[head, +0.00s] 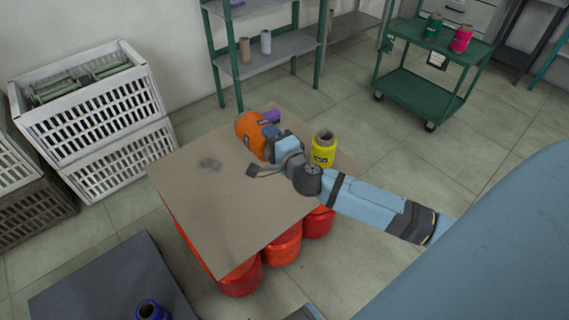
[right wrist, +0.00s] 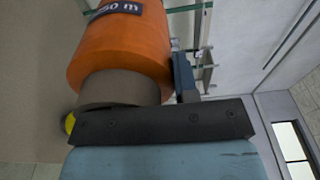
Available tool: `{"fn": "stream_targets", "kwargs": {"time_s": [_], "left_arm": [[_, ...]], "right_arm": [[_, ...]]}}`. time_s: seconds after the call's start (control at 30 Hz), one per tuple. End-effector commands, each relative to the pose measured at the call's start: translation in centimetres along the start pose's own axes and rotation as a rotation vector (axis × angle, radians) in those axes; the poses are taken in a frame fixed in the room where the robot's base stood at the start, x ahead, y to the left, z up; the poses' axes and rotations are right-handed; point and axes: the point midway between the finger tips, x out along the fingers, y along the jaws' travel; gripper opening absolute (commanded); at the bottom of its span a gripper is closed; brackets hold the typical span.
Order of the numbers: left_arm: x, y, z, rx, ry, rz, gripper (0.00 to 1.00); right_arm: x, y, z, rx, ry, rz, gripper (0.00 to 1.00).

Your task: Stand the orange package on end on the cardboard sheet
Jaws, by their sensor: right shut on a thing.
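The orange package (head: 250,136) is at the far edge of the cardboard sheet (head: 215,215). My right gripper (head: 268,140) is shut on it. The package looks tilted, not upright; I cannot tell whether it touches the sheet. In the right wrist view the orange package (right wrist: 120,50) shows its dark label and its grey-brown core end (right wrist: 120,88) close against the gripper (right wrist: 165,95). The fingers are partly hidden by the package. My left gripper is not in view.
A yellow package (head: 323,152) stands upright at the sheet's right side, near my right arm. A purple package (head: 272,116) is behind the orange one. White crates (head: 95,115) stand at left. The sheet's near part is clear.

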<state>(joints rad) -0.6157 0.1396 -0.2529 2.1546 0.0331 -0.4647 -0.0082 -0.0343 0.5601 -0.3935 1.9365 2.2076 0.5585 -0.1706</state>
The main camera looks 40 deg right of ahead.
Motion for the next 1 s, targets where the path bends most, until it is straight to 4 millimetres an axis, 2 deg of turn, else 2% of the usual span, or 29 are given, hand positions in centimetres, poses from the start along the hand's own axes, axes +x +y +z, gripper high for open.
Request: {"fn": "stream_targets", "kwargs": {"time_s": [0.03, 0.2, 0.3, 0.5, 0.87, 1.0], "left_arm": [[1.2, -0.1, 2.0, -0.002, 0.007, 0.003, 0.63], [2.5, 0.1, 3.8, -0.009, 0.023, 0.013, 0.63], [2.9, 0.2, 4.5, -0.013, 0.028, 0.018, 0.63], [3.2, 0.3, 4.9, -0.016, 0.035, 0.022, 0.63], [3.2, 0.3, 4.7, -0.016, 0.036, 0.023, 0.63], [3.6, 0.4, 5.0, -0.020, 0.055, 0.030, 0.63]], "right_arm": [[0.7, 2.9, -0.7, -0.002, 0.006, -0.003, 0.00], [2.6, 6.8, -2.7, 0.003, 0.019, -0.004, 0.00], [3.3, 8.4, -3.6, 0.005, 0.026, -0.003, 0.00], [4.2, 9.6, -4.6, 0.009, 0.033, -0.004, 0.00], [4.2, 9.7, -4.7, 0.010, 0.033, -0.003, 0.00], [4.2, 11.7, -4.6, 0.013, 0.033, -0.001, 0.00]]}}
